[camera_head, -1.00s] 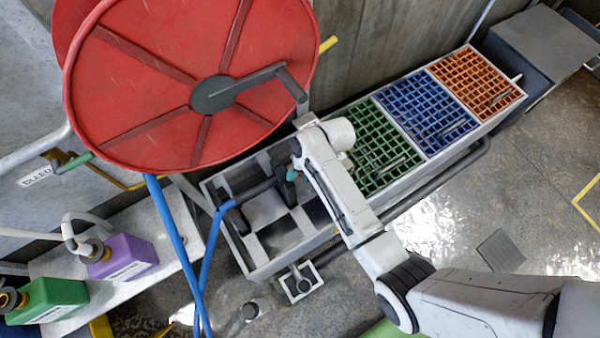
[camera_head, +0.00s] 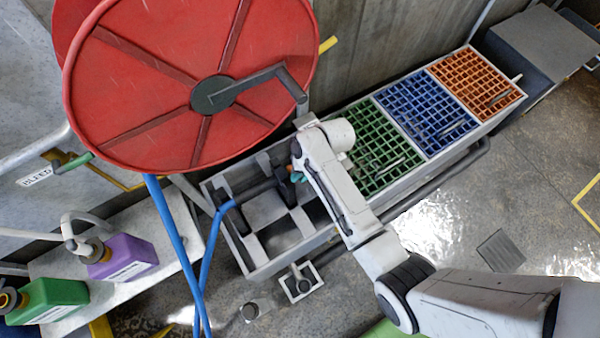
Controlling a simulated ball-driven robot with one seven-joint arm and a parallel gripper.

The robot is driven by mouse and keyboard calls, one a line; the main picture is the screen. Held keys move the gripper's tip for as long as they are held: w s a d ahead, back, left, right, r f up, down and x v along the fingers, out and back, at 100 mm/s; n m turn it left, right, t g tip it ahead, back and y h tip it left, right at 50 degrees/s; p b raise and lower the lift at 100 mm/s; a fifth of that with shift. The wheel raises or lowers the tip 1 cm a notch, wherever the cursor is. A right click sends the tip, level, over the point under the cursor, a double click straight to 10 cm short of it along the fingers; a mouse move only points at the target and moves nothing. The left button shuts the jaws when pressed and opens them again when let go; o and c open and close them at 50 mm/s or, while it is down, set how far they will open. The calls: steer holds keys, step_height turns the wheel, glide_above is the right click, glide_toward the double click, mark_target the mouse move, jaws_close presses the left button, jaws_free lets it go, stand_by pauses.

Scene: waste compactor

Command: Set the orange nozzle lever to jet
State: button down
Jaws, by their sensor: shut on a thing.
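The dark nozzle (camera_head: 255,193) lies over the front left part of the grey trough, at the end of the blue hose. My gripper (camera_head: 287,183) is at the nozzle's right end, below my white wrist, and is shut on a part of it. A small patch of orange and teal shows beside the jaws. I cannot make out the orange lever clearly, nor its setting, because my gripper and wrist cover that end.
A big red hose reel (camera_head: 150,60) with a dark crank stands at upper left. Green (camera_head: 340,140), blue (camera_head: 383,100) and orange (camera_head: 433,68) grates lie along the trough to the right. Purple (camera_head: 122,258) and green (camera_head: 50,298) jugs stand on a ledge at lower left.

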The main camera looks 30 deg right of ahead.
steer(key=shift+w+r+g+p, duration=0.3)
steer(key=shift+w+g+p, duration=0.15)
steer(key=shift+g, duration=0.15)
steer(key=shift+w+r+m+g, duration=0.15)
steer(key=shift+w+m+g, duration=0.2)
steer(key=shift+g, duration=0.55)
steer(key=c, duration=1.1)
jaws_free()
